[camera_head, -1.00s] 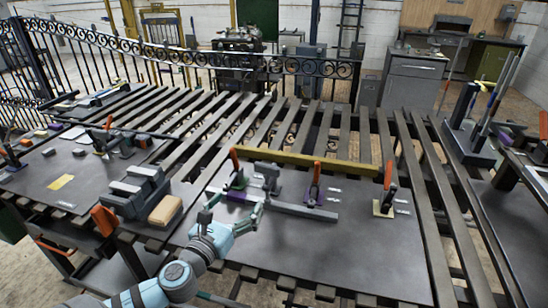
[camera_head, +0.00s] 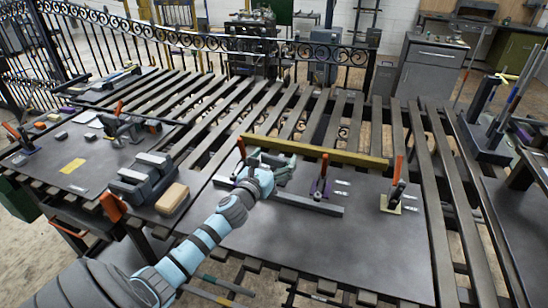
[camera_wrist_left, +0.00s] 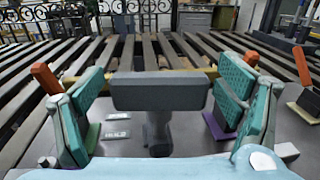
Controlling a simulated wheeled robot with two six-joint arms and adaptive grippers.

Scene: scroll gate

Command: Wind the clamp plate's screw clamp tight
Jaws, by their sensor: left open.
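The dark clamp plate (camera_head: 290,245) lies on the slatted table, with a grey bar (camera_head: 305,204) across it. My left gripper (camera_head: 266,164) is over the plate's back left part and hides most of the screw clamp in the head view. In the left wrist view the gripper (camera_wrist_left: 160,92) is open, its teal pads on either side of a grey T-shaped piece (camera_wrist_left: 160,92), which appears to be the screw clamp's handle. Gaps show between the piece and both pads. My right gripper is in neither view.
Orange-handled toggle clamps stand close by: one left of the gripper (camera_head: 241,149), a purple-based one (camera_head: 321,180) and a yellow-based one (camera_head: 395,190) to the right. A yellow bar (camera_head: 320,152) runs behind. A grey vise-like block (camera_head: 141,180) sits left.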

